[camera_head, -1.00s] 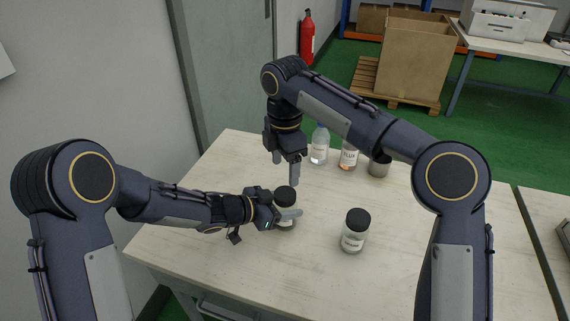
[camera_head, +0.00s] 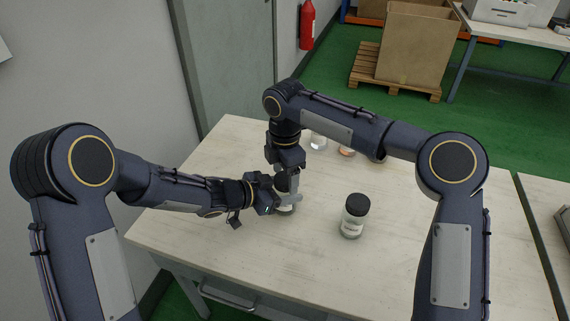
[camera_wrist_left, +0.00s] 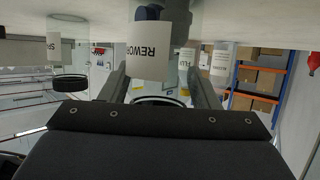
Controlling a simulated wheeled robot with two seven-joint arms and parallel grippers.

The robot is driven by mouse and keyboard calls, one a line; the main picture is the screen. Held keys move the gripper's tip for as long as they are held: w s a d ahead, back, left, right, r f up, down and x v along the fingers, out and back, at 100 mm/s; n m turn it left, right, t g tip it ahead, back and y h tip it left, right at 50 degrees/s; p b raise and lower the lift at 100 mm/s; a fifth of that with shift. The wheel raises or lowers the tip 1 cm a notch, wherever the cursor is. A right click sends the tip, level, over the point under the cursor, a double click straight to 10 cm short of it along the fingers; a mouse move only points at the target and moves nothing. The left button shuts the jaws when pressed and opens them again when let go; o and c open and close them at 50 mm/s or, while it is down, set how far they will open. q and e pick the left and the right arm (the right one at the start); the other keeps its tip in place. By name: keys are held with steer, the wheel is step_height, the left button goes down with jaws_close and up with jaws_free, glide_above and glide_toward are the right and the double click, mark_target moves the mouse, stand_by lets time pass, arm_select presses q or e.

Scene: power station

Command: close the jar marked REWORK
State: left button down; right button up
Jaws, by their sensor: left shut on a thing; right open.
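The jar marked REWORK (camera_wrist_left: 152,55) is a clear jar with a white label, upside down in the left wrist view. In the head view its clear lower part (camera_head: 286,211) stands on the table. My left gripper (camera_head: 283,198) is shut on the jar from the left. My right gripper (camera_head: 290,178) points down at the jar's top, open, with its fingers around or beside the black lid (camera_head: 281,184). The right gripper partly hides the lid; I cannot tell whether it touches the lid or how tightly the lid sits.
A second jar with a black lid (camera_head: 354,216) stands apart on the table (camera_head: 330,265), to the right. A clear bottle (camera_head: 318,141) and other containers stand behind, partly hidden by my right arm. The table's front right is clear.

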steer(key=shift+f, duration=0.1)
steer(key=c, duration=1)
steer(key=m, duration=0.5)
steer(key=o, duration=1.1)
steer(key=shift+o, duration=0.2)
step_height(320, 180, up, 12)
